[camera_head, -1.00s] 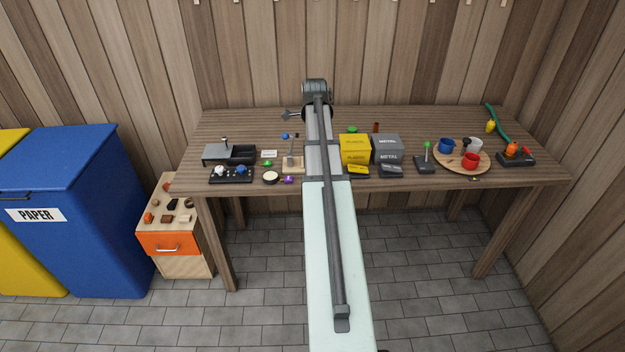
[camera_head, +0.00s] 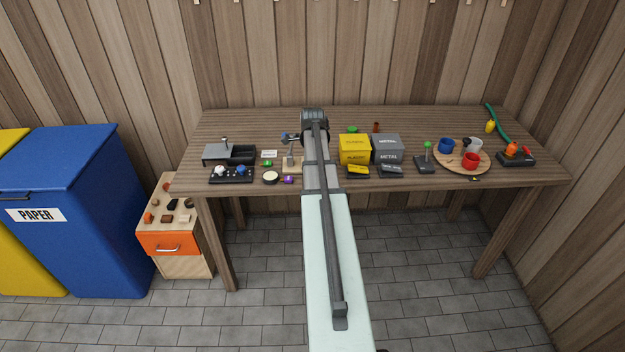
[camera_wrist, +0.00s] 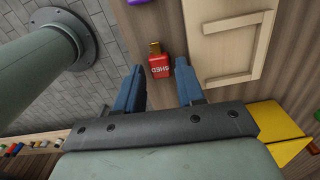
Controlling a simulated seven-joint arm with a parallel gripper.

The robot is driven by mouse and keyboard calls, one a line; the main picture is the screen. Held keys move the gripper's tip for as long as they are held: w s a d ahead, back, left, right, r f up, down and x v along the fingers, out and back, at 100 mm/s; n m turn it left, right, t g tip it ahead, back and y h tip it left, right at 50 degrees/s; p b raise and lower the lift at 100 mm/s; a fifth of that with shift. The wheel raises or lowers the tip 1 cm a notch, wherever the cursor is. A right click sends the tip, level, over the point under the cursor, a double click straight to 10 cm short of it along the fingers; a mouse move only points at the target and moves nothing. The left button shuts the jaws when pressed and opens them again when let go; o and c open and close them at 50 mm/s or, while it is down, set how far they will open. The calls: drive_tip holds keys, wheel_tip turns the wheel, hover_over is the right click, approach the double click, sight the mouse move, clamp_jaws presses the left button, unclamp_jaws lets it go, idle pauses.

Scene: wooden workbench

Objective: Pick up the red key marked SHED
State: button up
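The red key (camera_wrist: 160,68) lies on the wooden bench in the wrist view, with white SHED lettering on its red head and a brass-coloured end pointing up in the picture. My gripper (camera_wrist: 160,64) is open, with its two blue fingers on either side of the key in that view. I cannot tell how far above the key the fingertips are. In the head view my gripper (camera_head: 289,138) is partly seen beside my arm, low over the bench. The key cannot be made out in the head view.
A pale wooden board (camera_wrist: 232,50) lies just right of the key in the wrist view. A purple object (camera_wrist: 136,2) is at the top edge. Yellow (camera_head: 354,148) and grey (camera_head: 387,147) boxes stand right of my arm. The bench's front edge is close by.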

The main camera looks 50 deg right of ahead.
drive_tip(key=shift+f, duration=0.65)
clamp_jaws()
drive_tip(key=shift+r, duration=0.15)
